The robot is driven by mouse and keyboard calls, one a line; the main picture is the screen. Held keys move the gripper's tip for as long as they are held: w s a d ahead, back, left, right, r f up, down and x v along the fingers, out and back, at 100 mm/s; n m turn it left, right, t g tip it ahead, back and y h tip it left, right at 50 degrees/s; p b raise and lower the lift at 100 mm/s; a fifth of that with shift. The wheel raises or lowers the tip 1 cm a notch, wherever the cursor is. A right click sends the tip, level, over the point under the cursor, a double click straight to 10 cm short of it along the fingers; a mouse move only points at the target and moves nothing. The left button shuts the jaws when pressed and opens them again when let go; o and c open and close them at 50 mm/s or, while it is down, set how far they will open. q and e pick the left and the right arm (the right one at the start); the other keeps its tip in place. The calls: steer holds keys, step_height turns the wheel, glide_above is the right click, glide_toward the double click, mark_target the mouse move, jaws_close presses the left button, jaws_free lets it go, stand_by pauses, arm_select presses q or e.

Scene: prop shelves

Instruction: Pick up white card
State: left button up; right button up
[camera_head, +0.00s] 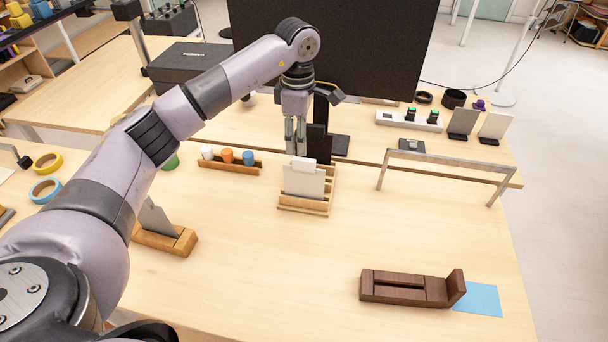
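A wooden rack (305,211) with slots stands on the near table. A white card (304,184) stands upright in it, and a smaller white piece (303,164) shows just above its top edge. A tall black card (319,146) stands behind them. My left gripper (295,153) points down with its fingertips just above or behind the small white piece. Its two fingers look close together; I cannot tell whether they are apart or touch the card. My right gripper is not in view.
A black monitor (345,45) stands behind the gripper. A metal bar frame (445,166) stands on the right. A wooden holder with coloured caps (229,166) is left of the rack. A dark brown wooden stand (405,288) is at front right. The table's front middle is clear.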

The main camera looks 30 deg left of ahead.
mark_target(298, 158)
arm_select(q)
step_height(298, 158, down, 3)
steer(key=shift+f+p, duration=0.15)
steer(key=shift+p, duration=0.2)
steer(key=shift+f+p, duration=0.4)
steer(key=shift+f, duration=0.1)
steer(key=f, duration=0.1)
steer(key=f+p, duration=0.1)
steer(key=f, duration=0.1)
steer(key=shift+w+a+f+p, duration=0.3)
steer(key=shift+f+p, duration=0.05)
steer(key=shift+p, duration=0.05)
steer(key=shift+f, duration=0.4)
steer(key=shift+c, duration=0.2)
jaws_close()
